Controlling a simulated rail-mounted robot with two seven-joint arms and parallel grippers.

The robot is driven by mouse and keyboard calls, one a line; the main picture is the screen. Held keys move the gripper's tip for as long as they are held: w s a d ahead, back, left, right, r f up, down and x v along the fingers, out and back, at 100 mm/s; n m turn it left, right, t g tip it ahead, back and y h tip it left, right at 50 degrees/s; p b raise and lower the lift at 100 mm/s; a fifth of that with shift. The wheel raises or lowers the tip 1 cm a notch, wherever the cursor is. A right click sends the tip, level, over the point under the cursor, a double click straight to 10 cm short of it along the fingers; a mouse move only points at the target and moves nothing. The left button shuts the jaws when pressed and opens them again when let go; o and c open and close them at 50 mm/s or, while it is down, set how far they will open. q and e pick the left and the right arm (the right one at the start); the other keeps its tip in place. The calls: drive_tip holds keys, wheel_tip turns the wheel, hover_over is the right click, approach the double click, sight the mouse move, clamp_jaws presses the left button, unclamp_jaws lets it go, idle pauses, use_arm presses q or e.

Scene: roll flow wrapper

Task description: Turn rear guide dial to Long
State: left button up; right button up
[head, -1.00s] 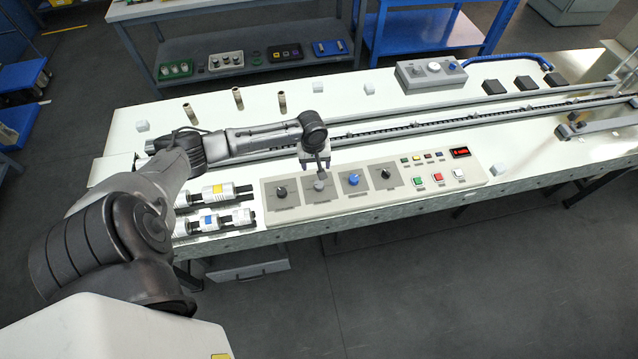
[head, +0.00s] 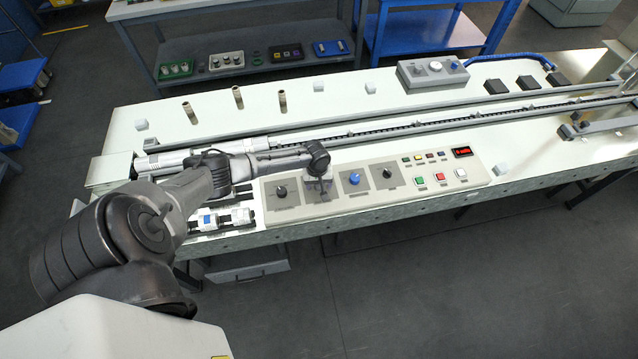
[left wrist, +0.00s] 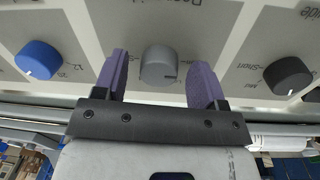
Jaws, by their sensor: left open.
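The control panel (head: 300,209) has a row of dials. The grey dial (left wrist: 159,66), second from the left in the head view, sits between the two purple fingers of my left gripper (left wrist: 160,62). The fingers are open, one on each side of it, with visible gaps. Its pointer mark faces right in the left wrist view; its label above is partly cut off. In the head view my left gripper (head: 320,187) covers this dial. My right gripper is not seen.
A blue dial (left wrist: 38,59) is close on the other side in the wrist view. Coloured buttons (head: 437,178) and a red display (head: 462,152) fill the panel's right end. Print rollers (head: 222,221) lie left of the panel. A conveyor track (head: 420,130) runs behind.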

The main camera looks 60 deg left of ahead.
use_arm(q)
drive_tip(key=shift+c, duration=0.5)
drive_tip(key=shift+c, duration=0.7)
drive_tip(key=c, duration=0.7)
